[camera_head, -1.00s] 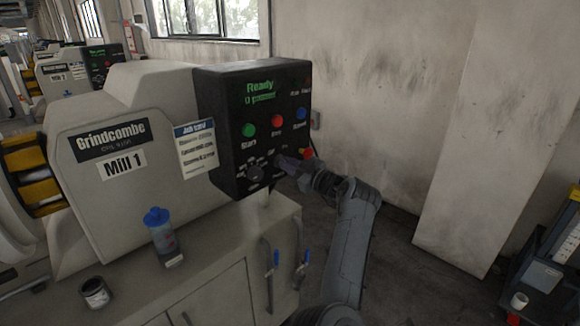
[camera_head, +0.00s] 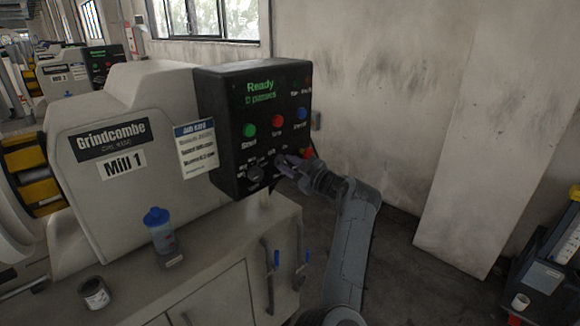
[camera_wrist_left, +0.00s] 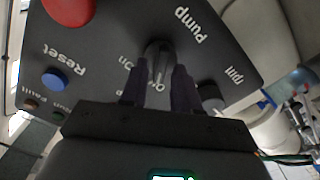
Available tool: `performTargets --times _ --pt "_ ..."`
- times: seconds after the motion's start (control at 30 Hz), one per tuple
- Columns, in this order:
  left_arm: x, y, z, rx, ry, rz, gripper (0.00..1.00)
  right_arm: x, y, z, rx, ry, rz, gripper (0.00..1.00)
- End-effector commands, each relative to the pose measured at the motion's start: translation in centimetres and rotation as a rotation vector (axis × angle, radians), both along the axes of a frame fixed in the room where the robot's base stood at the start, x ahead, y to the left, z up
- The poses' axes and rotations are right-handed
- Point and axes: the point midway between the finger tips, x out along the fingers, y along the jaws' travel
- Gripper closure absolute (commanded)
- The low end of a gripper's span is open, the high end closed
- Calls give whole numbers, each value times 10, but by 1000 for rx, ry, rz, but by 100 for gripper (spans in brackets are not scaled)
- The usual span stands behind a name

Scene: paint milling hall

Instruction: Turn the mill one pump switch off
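The Mill 1 control panel (camera_head: 252,130) is a black box with a green "Ready" display. The pump switch (camera_wrist_left: 158,52) is a dark knob with "Pump", "On" and "Off" marks around it in the left wrist view; in the head view my gripper hides it. My left gripper (camera_head: 288,164) reaches the panel's lower right from the right. In the left wrist view its two dark fingers (camera_wrist_left: 160,85) stand apart, one on each side of the knob. I cannot tell whether they touch it. My right gripper is not in view.
The panel also carries a green button (camera_head: 249,130), a red button (camera_head: 277,121), a blue button (camera_head: 301,115) and a selector knob (camera_head: 255,173). A blue-capped bottle (camera_head: 160,232) and a small tin (camera_head: 94,293) stand on the mill's ledge. Open floor lies right of the mill.

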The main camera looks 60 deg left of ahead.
Motion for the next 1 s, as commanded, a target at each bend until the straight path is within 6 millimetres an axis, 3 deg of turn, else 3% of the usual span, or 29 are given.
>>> performTargets --times 0.47,1.0 --pt "3 -8 0 -2 2 -2 62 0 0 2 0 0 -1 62" --pt "20 -89 1 -2 2 -2 62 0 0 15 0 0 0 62"
